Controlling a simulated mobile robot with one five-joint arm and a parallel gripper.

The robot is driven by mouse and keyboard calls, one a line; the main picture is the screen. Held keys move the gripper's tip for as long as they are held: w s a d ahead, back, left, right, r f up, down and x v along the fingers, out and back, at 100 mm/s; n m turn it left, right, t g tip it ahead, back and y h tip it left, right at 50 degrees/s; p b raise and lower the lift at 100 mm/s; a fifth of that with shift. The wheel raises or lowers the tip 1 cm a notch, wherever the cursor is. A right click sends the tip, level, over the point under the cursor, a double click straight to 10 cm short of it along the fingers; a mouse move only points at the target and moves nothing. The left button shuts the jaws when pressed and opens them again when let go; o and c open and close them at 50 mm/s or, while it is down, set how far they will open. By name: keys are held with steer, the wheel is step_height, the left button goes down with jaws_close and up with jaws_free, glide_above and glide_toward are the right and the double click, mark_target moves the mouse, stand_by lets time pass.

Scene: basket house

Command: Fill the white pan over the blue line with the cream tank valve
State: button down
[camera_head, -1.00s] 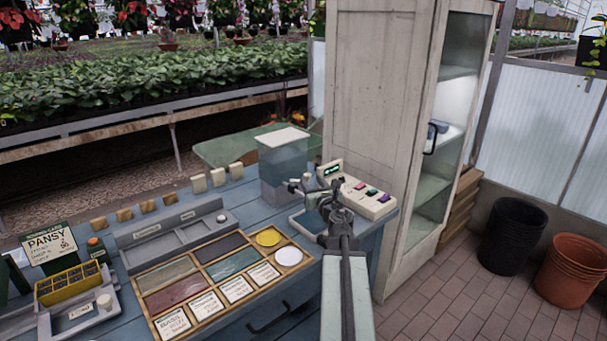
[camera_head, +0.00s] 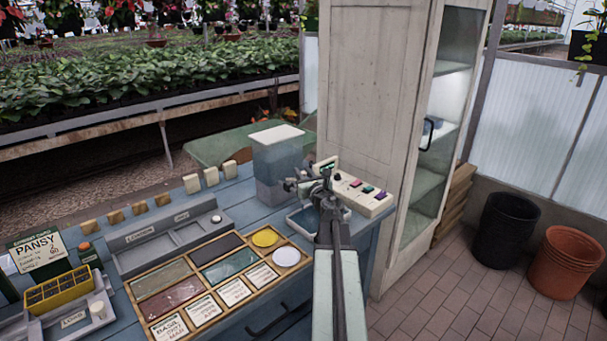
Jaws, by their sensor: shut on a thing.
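The water tank (camera_head: 277,153), clear with a pale lid, stands at the back right of the blue bench. My gripper (camera_head: 303,184) is at the tank's lower right side, shut on the cream tank valve, which it mostly hides. The white pan (camera_head: 296,222) sits on the bench below the gripper, in front of the tank. My gripper and wrist cover part of the pan. I cannot make out the blue line or the water level in the pan.
A cream switch box (camera_head: 365,196) stands just right of my gripper. A wooden tray (camera_head: 218,268) of coloured panels and cards lies to the left. A cream cabinet (camera_head: 362,90) rises behind. A yellow seed tray (camera_head: 57,288) is far left.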

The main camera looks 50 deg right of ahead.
steer(key=shift+w+d, duration=0.1)
steer(key=w+n+y, duration=0.1)
steer(key=n+y, duration=0.2)
steer(key=y, duration=0.1)
steer(key=w+d+n+y, duration=0.1)
steer(key=n+y, duration=0.2)
steer(key=y, duration=0.2)
steer(key=w+n+t+y, duration=0.1)
steer(key=n+y, duration=0.1)
steer(key=y, duration=0.2)
steer(key=shift+w+d+n, duration=0.2)
steer(key=shift+d+n, duration=0.15)
steer(key=shift+n, duration=0.05)
steer(key=shift+a+y, duration=0.1)
steer(key=shift+y, duration=0.2)
steer(key=c, duration=1.3)
jaws_free()
steer(key=shift+o, duration=0.2)
